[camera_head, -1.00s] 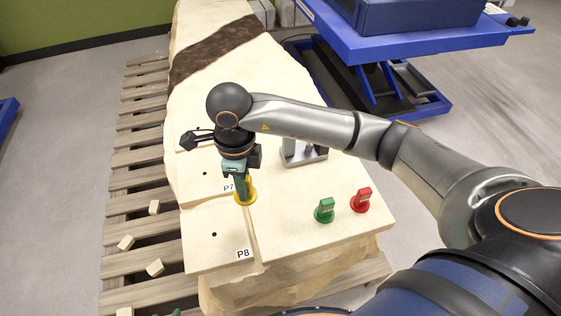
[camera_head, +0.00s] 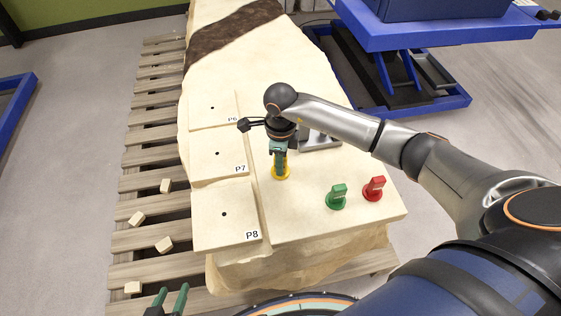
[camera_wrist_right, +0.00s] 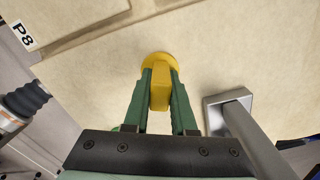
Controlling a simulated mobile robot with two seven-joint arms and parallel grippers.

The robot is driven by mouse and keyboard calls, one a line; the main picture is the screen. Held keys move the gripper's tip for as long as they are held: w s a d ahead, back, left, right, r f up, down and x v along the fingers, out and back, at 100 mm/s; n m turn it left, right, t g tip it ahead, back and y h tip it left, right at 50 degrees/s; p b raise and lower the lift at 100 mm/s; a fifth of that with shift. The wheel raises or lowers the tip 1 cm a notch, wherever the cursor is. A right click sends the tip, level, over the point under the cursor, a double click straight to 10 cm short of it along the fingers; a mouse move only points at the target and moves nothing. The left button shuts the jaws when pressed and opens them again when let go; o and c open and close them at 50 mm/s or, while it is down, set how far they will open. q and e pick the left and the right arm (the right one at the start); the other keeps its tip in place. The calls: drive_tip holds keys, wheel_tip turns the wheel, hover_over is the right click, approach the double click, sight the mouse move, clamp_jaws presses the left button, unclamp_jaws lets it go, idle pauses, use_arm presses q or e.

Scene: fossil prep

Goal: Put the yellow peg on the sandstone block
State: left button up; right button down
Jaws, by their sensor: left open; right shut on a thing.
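The yellow peg (camera_head: 281,174) is upright between the fingers of my right gripper (camera_head: 279,158), over the pale sandstone block (camera_head: 300,228) to the right of panel P7. In the right wrist view my right gripper (camera_wrist_right: 160,84) is shut on the yellow peg (camera_wrist_right: 159,92), its round base beyond the fingertips. I cannot tell whether the base touches the block. My left gripper (camera_head: 168,299) is open and empty at the bottom left, over the pallet; only its green fingers show clearly.
A green peg (camera_head: 336,197) and a red peg (camera_head: 374,189) stand on the block's right part. A grey metal stand (camera_head: 318,140) is close behind my right gripper. Panels P7 (camera_head: 205,160) and P8 (camera_head: 212,222) lie left. Small blocks rest on the pallet (camera_head: 150,215).

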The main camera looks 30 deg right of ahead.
drive_tip(key=shift+f, duration=0.2)
drive_tip(key=c, duration=0.7)
unclamp_jaws()
drive_tip(key=shift+r, duration=0.1)
drive_tip(key=shift+c, duration=0.2)
wheel_tip(320, 180, up, 12)
drive_tip(key=shift+r+p, duration=0.2)
drive_tip(key=shift+p, duration=0.3)
